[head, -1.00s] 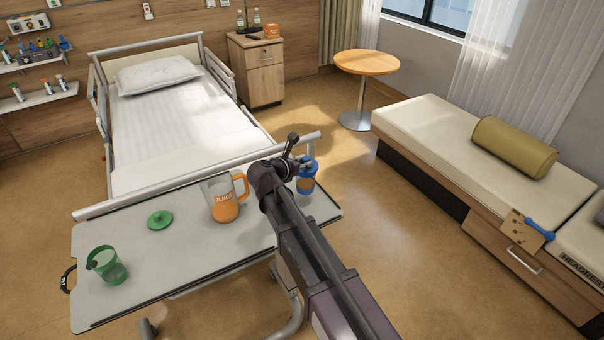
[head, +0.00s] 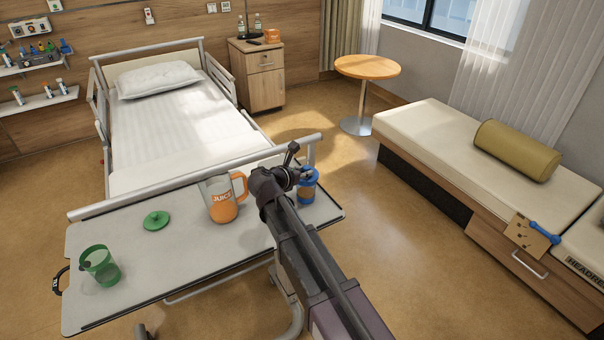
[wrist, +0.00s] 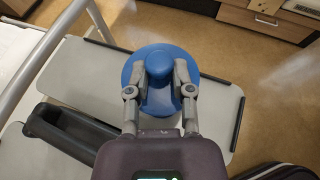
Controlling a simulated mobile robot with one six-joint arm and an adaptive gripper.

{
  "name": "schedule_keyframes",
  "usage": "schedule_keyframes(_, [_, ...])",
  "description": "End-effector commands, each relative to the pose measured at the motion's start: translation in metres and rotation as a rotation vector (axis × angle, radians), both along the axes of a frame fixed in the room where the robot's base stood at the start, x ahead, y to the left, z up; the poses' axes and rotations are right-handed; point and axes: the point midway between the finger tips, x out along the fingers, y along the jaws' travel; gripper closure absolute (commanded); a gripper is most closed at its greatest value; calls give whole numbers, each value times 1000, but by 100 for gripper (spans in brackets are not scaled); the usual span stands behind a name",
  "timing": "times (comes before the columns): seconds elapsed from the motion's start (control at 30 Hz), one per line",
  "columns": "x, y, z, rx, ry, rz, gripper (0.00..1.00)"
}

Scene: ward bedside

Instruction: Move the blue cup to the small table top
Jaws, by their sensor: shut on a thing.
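The blue cup (head: 308,187) is at the right end of the overbed table (head: 185,262), with a blue lid and an orange-brown band. My gripper (head: 297,172) is at its top. In the wrist view, my gripper's fingers (wrist: 171,80) are shut on the knob of the blue lid (wrist: 160,100). The cup looks upright; I cannot tell whether its base touches the table. The small round table (head: 367,66) stands beyond, near the window, with a bare wooden top and a metal post.
An orange juice jug (head: 222,200) stands left of the cup. A green lid (head: 156,221) and a green cup (head: 101,267) are farther left. The bed (head: 180,120) is behind. A bench (head: 430,150) with a bolster is at right. Open floor (head: 365,230) lies between.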

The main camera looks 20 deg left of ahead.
Motion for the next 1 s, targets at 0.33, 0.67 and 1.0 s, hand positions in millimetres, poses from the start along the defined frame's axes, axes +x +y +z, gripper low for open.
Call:
schedule_keyframes(0.33, [0, 0, -2, 0, 0, -1, 58])
schedule_keyframes(0.67, [1, -1, -2, 1, 0, -1, 35])
schedule_keyframes(1.0, [-2, 0, 3, 0, 0, -1, 35])
